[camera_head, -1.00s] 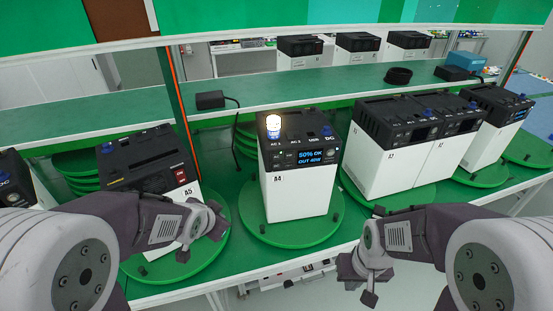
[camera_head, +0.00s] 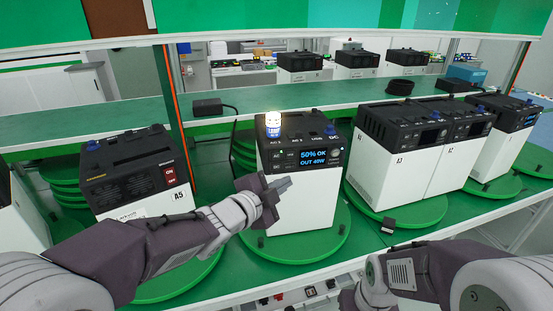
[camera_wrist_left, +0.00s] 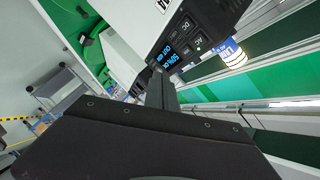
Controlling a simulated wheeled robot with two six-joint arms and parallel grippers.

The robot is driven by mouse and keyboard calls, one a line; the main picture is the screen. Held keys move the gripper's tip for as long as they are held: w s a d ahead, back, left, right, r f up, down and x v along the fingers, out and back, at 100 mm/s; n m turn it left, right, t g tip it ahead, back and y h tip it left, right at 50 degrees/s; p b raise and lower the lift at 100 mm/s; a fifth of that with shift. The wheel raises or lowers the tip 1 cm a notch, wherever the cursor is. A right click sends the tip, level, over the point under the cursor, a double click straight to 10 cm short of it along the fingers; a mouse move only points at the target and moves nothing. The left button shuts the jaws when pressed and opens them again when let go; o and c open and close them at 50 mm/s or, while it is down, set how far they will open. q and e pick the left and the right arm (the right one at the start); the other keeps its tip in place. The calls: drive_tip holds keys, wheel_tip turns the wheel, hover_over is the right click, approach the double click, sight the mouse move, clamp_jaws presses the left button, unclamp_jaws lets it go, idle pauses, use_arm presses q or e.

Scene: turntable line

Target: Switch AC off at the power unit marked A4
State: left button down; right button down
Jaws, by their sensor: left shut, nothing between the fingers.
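The white power unit with a black top (camera_head: 305,205) stands on a green turntable (camera_head: 300,248) in the middle of the head view. Its blue display (camera_head: 313,158) reads about 50% OK, and a lit bulb (camera_head: 273,124) stands on top. Its A4 label, seen earlier, is now behind my left gripper (camera_head: 279,186). That gripper is shut and empty, in front of the lower left of the panel; contact cannot be told. In the left wrist view the AC button (camera_wrist_left: 198,43) shows beside the display (camera_wrist_left: 176,52), just beyond my fingers (camera_wrist_left: 160,90). My right gripper (camera_head: 350,298) is low and partly cut off.
Unit A5 (camera_head: 135,175), with a red ON/OFF switch, stands left on its own turntable. Units A3 (camera_head: 390,172) and A2 (camera_head: 450,160) stand close together at right. A green shelf (camera_head: 320,100) runs behind. Some turntable surface is clear in front of A4.

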use_arm(q)
drive_tip(key=p, duration=0.4)
approach(284, 157)
drive_tip(key=w+d, duration=0.1)
drive_tip(key=d, duration=0.2)
drive_tip(key=shift+w+f, duration=0.25)
drive_tip(key=shift+w, duration=0.2)
drive_tip(key=shift+w+f, duration=0.3)
drive_tip(key=shift+w, duration=0.2)
drive_tip(key=shift+w, duration=0.1)
idle(0.8)
drive_tip(key=shift+w+a, duration=0.1)
drive_tip(key=shift+w, duration=0.2)
drive_tip(key=shift+w, duration=0.3)
idle(0.6)
drive_tip(key=shift+s, duration=0.75)
